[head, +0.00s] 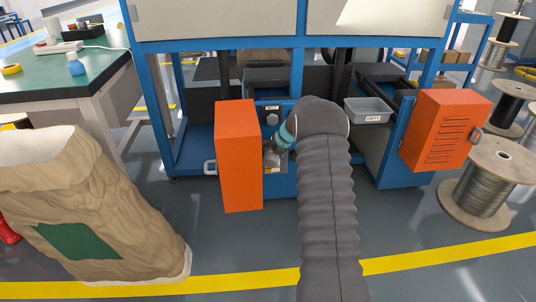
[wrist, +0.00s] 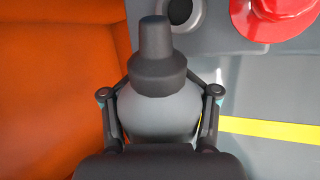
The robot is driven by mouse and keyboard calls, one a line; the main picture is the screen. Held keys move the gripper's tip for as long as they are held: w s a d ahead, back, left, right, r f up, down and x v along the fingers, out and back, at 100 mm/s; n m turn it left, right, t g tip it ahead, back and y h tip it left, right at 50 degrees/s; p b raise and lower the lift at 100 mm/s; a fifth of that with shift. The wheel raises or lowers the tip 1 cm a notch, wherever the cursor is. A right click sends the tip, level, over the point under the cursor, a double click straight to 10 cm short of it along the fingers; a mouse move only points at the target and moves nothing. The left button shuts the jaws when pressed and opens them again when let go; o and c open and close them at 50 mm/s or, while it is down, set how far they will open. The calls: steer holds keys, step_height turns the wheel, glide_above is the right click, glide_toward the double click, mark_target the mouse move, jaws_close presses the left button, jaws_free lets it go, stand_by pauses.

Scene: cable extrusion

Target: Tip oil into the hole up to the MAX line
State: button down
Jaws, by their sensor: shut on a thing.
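My gripper (wrist: 160,105) is shut on the rounded body of a grey oil container (wrist: 158,118), with one finger on each side of it. The container has a dark stepped neck (wrist: 155,62) that points to the top of the wrist view. A dark round hole with a pale rim (wrist: 181,14) shows just beyond the neck tip, partly hidden by it. No oil and no MAX line can be made out. In the head view, my gripper (head: 274,152) is small, partly hidden behind my sleeved arm, in front of the blue machine (head: 285,182).
An open orange door (head: 238,155) stands close on the left; it also fills the left of the wrist view (wrist: 55,90). A red rounded object (wrist: 278,14) lies near the hole. A grey tray (head: 368,110) and orange cabinet (head: 446,130) are right.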

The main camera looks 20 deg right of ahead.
steer(key=shift+s+a+r, duration=0.15)
steer(key=shift+s+a, duration=0.85)
steer(key=shift+s, duration=0.3)
steer(key=shift+s+a+r, duration=0.15)
steer(key=shift+s+a, duration=0.2)
steer(key=shift+s, duration=0.3)
steer(key=shift+s+a+r, duration=0.1)
steer(key=shift+s+a, duration=0.3)
steer(key=shift+s, duration=0.25)
steer(key=shift+s+a+r, duration=0.15)
steer(key=shift+s+a, duration=0.2)
steer(key=shift+s, duration=0.3)
